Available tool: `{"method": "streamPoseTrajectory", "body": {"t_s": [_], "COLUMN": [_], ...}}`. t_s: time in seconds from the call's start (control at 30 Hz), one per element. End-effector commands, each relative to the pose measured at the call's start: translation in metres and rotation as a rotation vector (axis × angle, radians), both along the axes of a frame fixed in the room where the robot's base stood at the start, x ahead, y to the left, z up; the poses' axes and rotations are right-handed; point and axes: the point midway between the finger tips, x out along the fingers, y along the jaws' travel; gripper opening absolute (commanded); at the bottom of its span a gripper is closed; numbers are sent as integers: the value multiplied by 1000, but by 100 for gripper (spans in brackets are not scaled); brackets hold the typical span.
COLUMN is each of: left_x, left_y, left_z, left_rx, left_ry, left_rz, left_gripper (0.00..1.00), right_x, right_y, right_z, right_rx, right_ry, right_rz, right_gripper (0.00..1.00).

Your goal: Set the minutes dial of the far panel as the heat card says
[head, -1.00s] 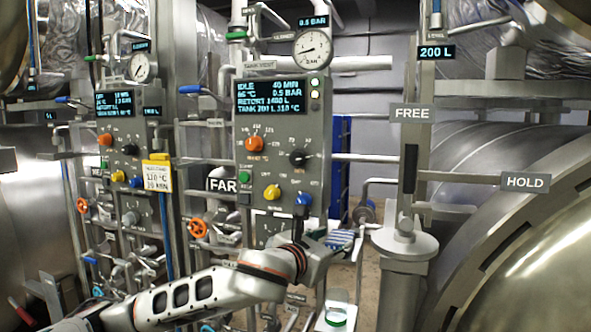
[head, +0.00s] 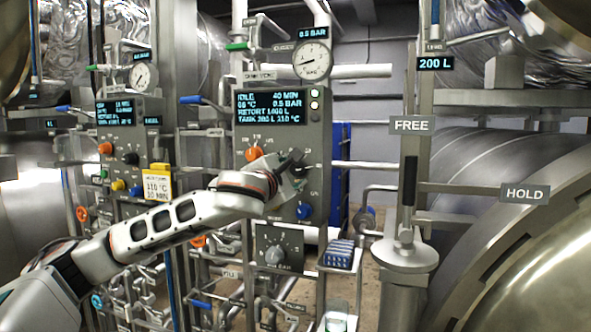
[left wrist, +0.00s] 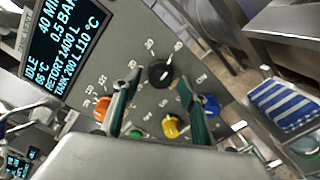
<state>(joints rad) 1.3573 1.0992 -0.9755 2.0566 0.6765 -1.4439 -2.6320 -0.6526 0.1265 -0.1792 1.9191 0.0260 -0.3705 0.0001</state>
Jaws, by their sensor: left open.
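The large grey panel (head: 240,135) has a display (head: 270,107) reading IDLE, 40 MIN and 0.5 BAR. Its black dial (left wrist: 160,73), with numbers around it, shows in the left wrist view; my left gripper covers it in the head view. My left gripper (head: 292,162) is open in front of the panel. In the left wrist view the fingers (left wrist: 158,80) reach up either side of the black dial, apart from each other; contact is unclear.
A similar panel (head: 125,155) stands to the left. A lever post (head: 408,200) with FREE and HOLD signs stands right.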

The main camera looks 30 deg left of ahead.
Motion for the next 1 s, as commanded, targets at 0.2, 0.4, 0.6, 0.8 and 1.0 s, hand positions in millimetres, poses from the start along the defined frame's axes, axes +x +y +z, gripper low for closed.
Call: {"method": "streamPoseTrajectory", "body": {"t_s": [0.2,0.4,0.6,0.8,1.0], "left_x": [19,21,21,21,21], "left_y": [4,5,5,5,4], "left_z": [0,0,0,0,0], "left_rx": [-1,0,0,-1,-26], "left_ry": [0,0,0,-1,-7], "left_rz": [-1,-1,-1,-1,-1], "left_gripper": [42,42,16,4,4], "right_x": [-2,-2,-2,-3,-3], "right_y": [-4,-5,-3,-2,-1], "right_z": [-2,-2,-2,-3,-3], "right_rx": [-4,-3,0,2,1], "right_ry": [10,11,12,11,12], "right_rz": [-8,-14,-15,-13,-9], "right_gripper": [40,40,40,40,40]}}
